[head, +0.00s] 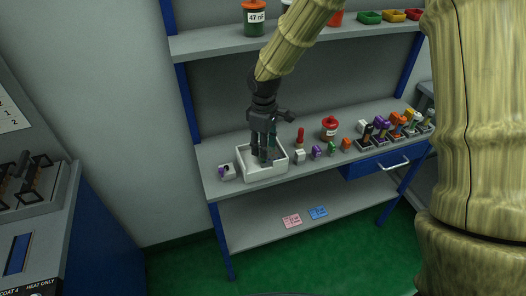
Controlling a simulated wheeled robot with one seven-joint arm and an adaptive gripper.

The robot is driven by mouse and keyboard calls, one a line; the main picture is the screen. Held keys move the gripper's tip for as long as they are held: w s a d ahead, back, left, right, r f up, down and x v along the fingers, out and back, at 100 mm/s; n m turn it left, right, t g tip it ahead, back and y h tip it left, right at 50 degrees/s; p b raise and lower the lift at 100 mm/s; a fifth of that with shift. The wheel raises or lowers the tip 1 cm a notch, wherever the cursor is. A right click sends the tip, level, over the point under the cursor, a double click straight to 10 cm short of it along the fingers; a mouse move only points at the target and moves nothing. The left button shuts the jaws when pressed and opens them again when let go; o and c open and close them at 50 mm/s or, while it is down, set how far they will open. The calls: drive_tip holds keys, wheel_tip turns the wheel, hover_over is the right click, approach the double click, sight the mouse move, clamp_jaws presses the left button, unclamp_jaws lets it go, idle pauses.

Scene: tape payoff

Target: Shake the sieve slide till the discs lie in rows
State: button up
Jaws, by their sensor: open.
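My gripper (265,158) points down into a white open tray (270,174) at the left end of the grey bench (215,150). Its fingers are open and reach inside the tray walls. A dark greenish piece shows beside the fingers; I cannot tell whether they touch it. The tray floor is mostly hidden behind the gripper. I cannot make out a sieve slide or any discs in rows.
Small coloured pieces, a red-lidded jar (329,128) and a row of dark holders stand to the right. An upper shelf (215,42) holds jars and bins. Black-handled frames (24,180) stand far left.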

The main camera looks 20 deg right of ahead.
drive_tip(key=shift+f, duration=1.85)
clamp_jaws()
